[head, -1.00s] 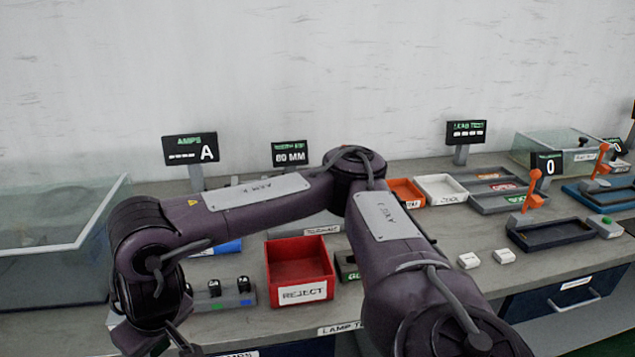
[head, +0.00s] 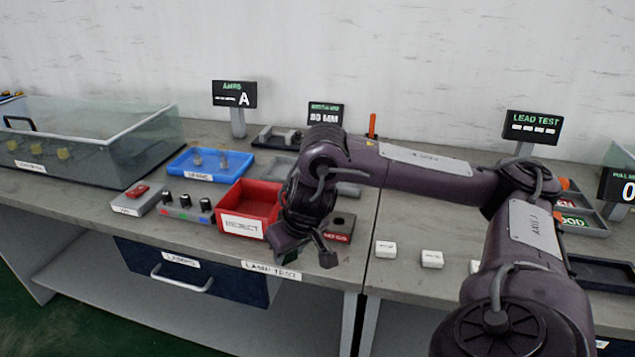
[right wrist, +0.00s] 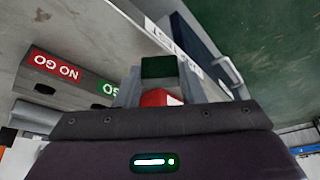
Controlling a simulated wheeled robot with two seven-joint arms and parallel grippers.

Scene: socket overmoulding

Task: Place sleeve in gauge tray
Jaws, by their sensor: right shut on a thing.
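My right gripper (head: 305,254) hangs over the bench's front edge, in front of the red REJECT box and the gauge. Its jaws show in the right wrist view (right wrist: 160,78), shut on a small dark green-black piece, likely the sleeve (right wrist: 158,67). In the head view I cannot make the piece out clearly. The GO / NO GO gauge block (head: 341,222) sits behind and right of the gripper, partly hidden by it; its labelled side also shows in the right wrist view (right wrist: 65,82). I cannot tell which piece is the gauge tray. My left gripper is out of view.
The red REJECT box (head: 247,208) stands just left of my gripper. Left of it are a knob block (head: 187,208) and a blue tray (head: 210,164). Small white blocks (head: 432,259) lie to the right. A glass-walled bin (head: 90,150) stands far left.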

